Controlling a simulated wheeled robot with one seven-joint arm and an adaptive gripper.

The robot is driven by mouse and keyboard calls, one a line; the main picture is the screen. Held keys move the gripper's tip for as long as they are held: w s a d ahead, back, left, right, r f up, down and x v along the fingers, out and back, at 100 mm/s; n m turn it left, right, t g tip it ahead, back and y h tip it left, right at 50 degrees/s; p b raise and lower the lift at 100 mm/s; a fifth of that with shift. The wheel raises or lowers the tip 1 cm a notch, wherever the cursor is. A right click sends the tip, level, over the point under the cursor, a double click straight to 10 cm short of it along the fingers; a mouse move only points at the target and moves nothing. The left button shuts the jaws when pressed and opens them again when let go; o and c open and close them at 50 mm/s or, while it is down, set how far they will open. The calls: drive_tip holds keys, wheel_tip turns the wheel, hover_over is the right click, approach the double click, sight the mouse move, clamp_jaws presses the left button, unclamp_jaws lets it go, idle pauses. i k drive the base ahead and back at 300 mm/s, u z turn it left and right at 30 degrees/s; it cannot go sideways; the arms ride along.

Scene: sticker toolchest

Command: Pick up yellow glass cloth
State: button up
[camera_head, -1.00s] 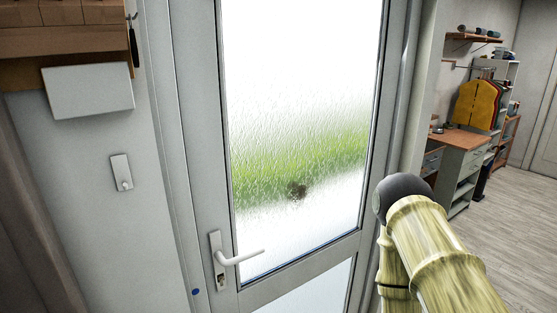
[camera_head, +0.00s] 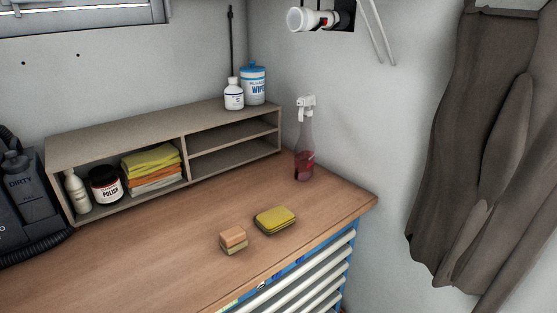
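A stack of folded cloths sits in the left compartment of a low grey shelf unit (camera_head: 112,138) on the workbench. The yellow cloth (camera_head: 150,158) lies on top of the stack, with an orange cloth (camera_head: 155,177) and paler cloths under it. A polish jar (camera_head: 106,185) stands just left of the stack, close beside it. My gripper is not in view.
The wooden benchtop (camera_head: 130,260) is mostly clear at the front. A yellow sponge (camera_head: 275,220), a small block (camera_head: 233,240) and a spray bottle (camera_head: 305,145) stand on the right. A white bottle (camera_head: 76,190) is at the shelf's left end. Dark clothing (camera_head: 470,140) hangs at right.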

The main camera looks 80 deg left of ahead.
sight(272, 221)
drive_tip(key=z, duration=1.95)
drive_tip(key=i, duration=1)
drive_tip(key=u, duration=5.1)
drive_tip(key=i, duration=0.85)
drive_tip(key=z, duration=0.05)
